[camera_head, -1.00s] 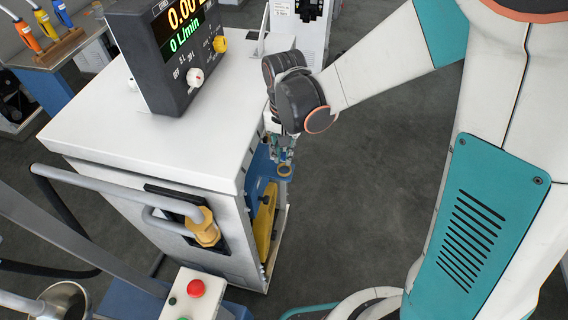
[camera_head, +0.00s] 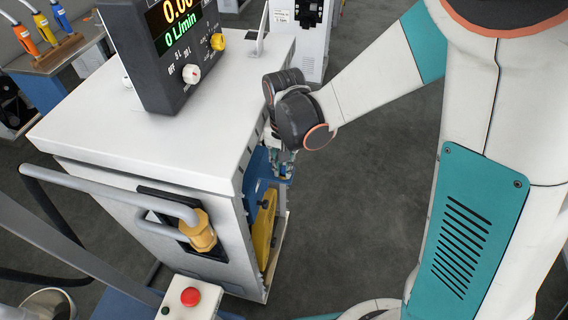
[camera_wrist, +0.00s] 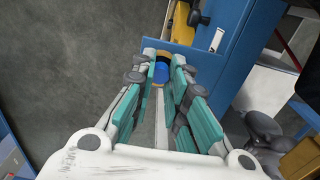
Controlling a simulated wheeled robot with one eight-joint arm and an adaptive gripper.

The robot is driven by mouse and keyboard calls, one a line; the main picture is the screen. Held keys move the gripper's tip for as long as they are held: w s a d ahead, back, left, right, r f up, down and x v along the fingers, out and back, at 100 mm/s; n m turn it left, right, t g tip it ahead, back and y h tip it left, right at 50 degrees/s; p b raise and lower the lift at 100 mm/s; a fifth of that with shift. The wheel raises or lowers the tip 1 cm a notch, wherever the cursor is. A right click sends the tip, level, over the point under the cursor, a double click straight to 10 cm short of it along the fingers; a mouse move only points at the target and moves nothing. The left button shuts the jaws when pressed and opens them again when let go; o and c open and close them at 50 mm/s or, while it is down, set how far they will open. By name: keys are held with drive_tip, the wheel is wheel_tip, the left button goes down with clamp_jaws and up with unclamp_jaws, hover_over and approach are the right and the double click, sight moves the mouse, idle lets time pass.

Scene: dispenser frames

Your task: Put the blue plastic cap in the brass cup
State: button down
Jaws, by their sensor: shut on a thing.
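My gripper (camera_wrist: 163,66) points at a small blue ledge (camera_head: 281,180) on the cabinet's right side. Its teal fingers are shut on the blue plastic cap (camera_wrist: 161,73), seen between the fingertips in the wrist view. The tan rim of the brass cup (camera_wrist: 164,57) shows just beyond the cap, on the ledge. The cap overlaps the cup in this view; I cannot tell whether it is above the cup or inside it. In the head view the gripper (camera_head: 283,168) is small and low, and cap and cup cannot be made out there.
The white cabinet (camera_head: 150,140) stands left of my arm, with a dark display unit (camera_head: 165,50) on top. A yellow panel (camera_head: 264,228) is below the ledge. A brass pipe fitting (camera_head: 199,232) and a red button (camera_head: 190,297) are at the front. Grey floor (camera_head: 350,215) is clear at right.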

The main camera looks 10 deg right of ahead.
sight(284, 168)
drive_tip(key=shift+s+f, duration=0.15)
drive_tip(key=shift+f, duration=0.05)
drive_tip(key=c, duration=1.6)
unclamp_jaws()
drive_tip(key=shift+d, duration=0.1)
drive_tip(key=shift+f, duration=0.1)
drive_tip(key=shift+r+p, duration=0.3)
drive_tip(key=shift+r, duration=0.2)
wheel_tip(284, 168, up, 12)
drive_tip(key=p, duration=0.8)
drive_tip(key=shift+r+p, duration=0.2)
drive_tip(key=shift+p, duration=0.1)
